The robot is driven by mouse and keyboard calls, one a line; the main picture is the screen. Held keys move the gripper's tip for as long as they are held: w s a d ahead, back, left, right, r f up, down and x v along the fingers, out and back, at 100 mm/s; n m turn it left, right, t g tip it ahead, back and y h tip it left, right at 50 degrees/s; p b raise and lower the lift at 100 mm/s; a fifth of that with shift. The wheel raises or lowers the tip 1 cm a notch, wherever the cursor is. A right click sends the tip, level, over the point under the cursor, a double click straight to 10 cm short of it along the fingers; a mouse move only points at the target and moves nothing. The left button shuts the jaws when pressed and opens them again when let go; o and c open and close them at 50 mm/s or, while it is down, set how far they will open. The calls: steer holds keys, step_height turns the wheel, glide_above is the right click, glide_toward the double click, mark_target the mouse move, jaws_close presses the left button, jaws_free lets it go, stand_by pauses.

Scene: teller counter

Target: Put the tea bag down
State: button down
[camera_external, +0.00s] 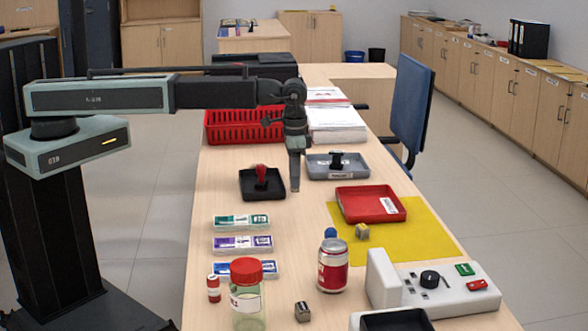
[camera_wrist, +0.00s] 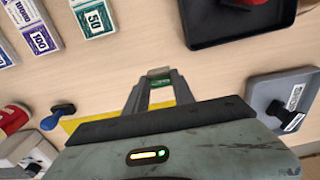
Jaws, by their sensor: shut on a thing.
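My gripper (camera_external: 295,180) points down over the bare counter, between the black tray and the grey tray. In the wrist view its fingers (camera_wrist: 159,79) are shut on a small green and white piece, which I take to be the tea bag (camera_wrist: 159,73). The piece sits at the fingertips. In the external view it is too small or hidden to make out. I cannot tell how high it is above the wooden counter (camera_external: 300,212).
A black tray (camera_external: 273,191) holds a red-handled stamp; a grey tray (camera_external: 321,172) holds a black one. A red tray (camera_external: 371,203) lies on a yellow mat (camera_external: 425,233). Banknote bundles (camera_external: 241,222), a can (camera_external: 333,268) and a jar (camera_external: 246,300) stand nearer. Bare counter lies between.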

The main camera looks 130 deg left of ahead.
steer(key=w+a, duration=0.3)
steer(key=w, duration=0.1)
steer(key=w+a+f+b, duration=0.1)
steer(key=w+a, duration=0.1)
steer(key=w, duration=0.2)
steer(key=w+a, duration=0.3)
steer(key=w, duration=0.1)
steer(key=shift+w+a+f, duration=0.25)
steer(key=shift+w+a, duration=0.05)
steer(key=shift+w, duration=0.1)
step_height(320, 180, down, 4)
steer(key=b, duration=0.4)
steer(key=shift+w+a, duration=0.15)
steer(key=shift+r, duration=0.25)
steer(key=shift+f, duration=0.15)
steer(key=c, duration=1.1)
jaws_free()
steer(key=shift+o, duration=0.2)
step_height(320, 180, up, 12)
steer(key=p, duration=1.2)
